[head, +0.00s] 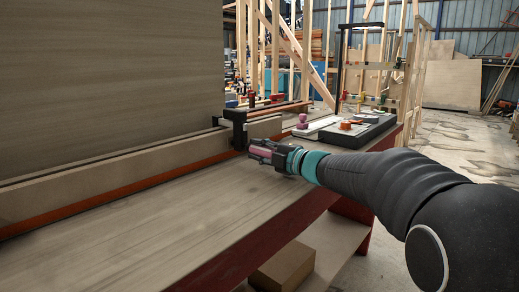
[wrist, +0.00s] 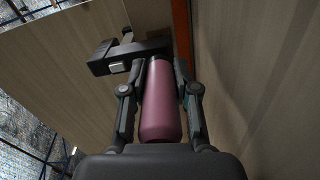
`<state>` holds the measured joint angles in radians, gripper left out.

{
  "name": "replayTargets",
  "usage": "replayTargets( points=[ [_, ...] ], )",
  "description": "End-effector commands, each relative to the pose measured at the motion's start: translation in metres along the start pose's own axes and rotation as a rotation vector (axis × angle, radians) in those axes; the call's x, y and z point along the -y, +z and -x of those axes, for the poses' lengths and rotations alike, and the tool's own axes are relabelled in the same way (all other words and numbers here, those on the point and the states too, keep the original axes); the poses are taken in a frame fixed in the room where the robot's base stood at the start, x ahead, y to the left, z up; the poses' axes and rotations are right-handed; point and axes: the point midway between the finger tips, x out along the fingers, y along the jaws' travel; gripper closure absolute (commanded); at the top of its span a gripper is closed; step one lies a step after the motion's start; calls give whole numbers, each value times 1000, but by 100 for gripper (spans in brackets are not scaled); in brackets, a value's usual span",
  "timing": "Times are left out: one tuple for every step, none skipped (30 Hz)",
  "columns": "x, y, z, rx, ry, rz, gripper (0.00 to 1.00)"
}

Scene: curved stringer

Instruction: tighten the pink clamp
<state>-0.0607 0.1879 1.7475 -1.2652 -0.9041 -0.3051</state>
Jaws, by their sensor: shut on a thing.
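The pink clamp has a dark bar and jaw (head: 236,128) that stand at the edge of the long board on the bench. Its pink handle (wrist: 161,103) lies between the two fingers of my gripper (wrist: 160,92) in the wrist view, with the dark clamp body (wrist: 125,55) just beyond it. In the head view my gripper (head: 262,152) is at the clamp, shut around the handle, and part of the pink handle shows between the fingers. The far end of the clamp is hidden behind the board.
A wooden bench (head: 150,235) with a red edge runs along the front. A tall wood panel (head: 110,80) stands behind it. A dark tray (head: 358,132) with small items and a clamp rack (head: 368,60) are at the far end. A box (head: 283,268) sits on the lower shelf.

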Motion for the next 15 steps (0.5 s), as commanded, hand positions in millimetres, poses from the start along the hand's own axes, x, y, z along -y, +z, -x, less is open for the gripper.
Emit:
replayTargets(
  points=[
    [0, 0, 0, 0, 0, 0, 100],
    [0, 0, 0, 0, 0, 0, 100],
    [0, 0, 0, 0, 0, 0, 100],
    [0, 0, 0, 0, 0, 0, 100],
    [0, 0, 0, 0, 0, 0, 100],
    [0, 0, 0, 0, 0, 1, 100],
    [0, 0, 0, 0, -1, 1, 68],
    [0, 0, 0, 0, -1, 1, 61],
    [0, 0, 0, 0, -1, 1, 51],
    [0, 0, 0, 0, -1, 1, 45],
    [0, 0, 0, 0, -1, 1, 45],
    [0, 0, 0, 0, -1, 1, 45],
    [0, 0, 0, 0, -1, 1, 45],
    [0, 0, 0, 0, -1, 1, 45],
    [0, 0, 0, 0, -1, 1, 45]
  ],
)
